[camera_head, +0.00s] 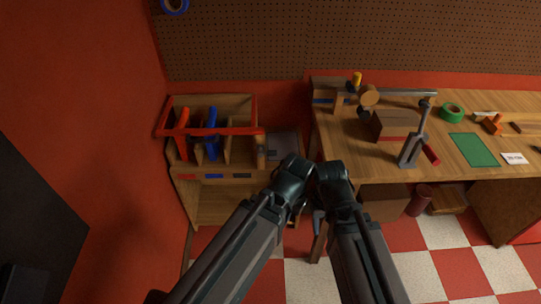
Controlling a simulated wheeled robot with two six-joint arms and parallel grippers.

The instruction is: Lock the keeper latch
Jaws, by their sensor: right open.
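A wooden tool rack (205,190) stands at the left. My left gripper is hidden behind my left arm.
A wooden workbench (450,168) at the right holds a brown box (395,125), a grey lever tool (411,152), green tape (452,112) and a green mat (474,150). A grey panel (282,146) lies beside the rack. A red wall (85,90) bounds the left.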

